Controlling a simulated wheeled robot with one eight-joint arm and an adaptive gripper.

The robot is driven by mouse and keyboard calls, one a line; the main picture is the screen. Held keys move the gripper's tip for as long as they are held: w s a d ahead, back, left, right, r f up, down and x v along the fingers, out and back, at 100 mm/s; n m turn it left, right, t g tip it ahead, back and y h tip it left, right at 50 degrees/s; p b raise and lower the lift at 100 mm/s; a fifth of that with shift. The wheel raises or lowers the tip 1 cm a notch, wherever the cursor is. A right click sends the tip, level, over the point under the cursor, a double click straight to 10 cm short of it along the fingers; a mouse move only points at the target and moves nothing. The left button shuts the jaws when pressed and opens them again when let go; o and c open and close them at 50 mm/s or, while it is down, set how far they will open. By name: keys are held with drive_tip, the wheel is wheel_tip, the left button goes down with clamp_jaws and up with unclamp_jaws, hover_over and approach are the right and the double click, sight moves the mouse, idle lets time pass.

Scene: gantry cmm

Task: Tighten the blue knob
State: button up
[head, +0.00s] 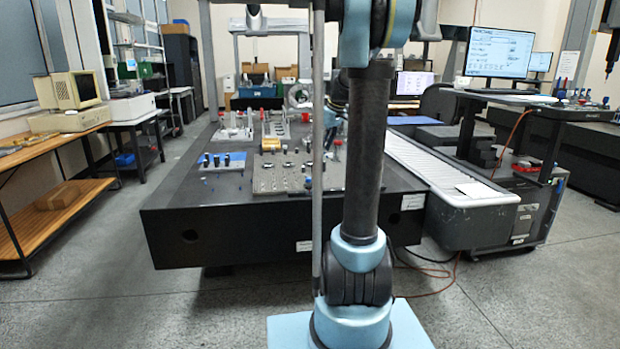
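I cannot pick out the blue knob with certainty. A small blue spot (308,182) shows at the right front of the grey fixture plate (285,183), too small to identify. The plate lies on the black table and carries several small pegs and parts. My arm rises through the middle of the view and hides part of the table. A dark and light-blue form behind it, over the table, seems to be the end of my arm with my gripper (331,122). The pole and arm partly cover it. Its fingers cannot be made out, nor whether they touch anything.
A blue plate (216,161) with several black knobs lies left of the fixture plate. The large black table (220,225) stands ahead. A grey ribbed rail (430,175) runs along its right side. A wooden bench (55,150) stands left. The floor between bench and table is clear.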

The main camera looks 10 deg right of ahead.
sight(309, 178)
drive_tip(key=x, duration=1.5)
drive_tip(key=shift+w+a+f, duration=0.1)
drive_tip(key=shift+w+f, duration=0.05)
drive_tip(key=shift+f, duration=0.15)
drive_tip(key=shift+c, duration=0.5)
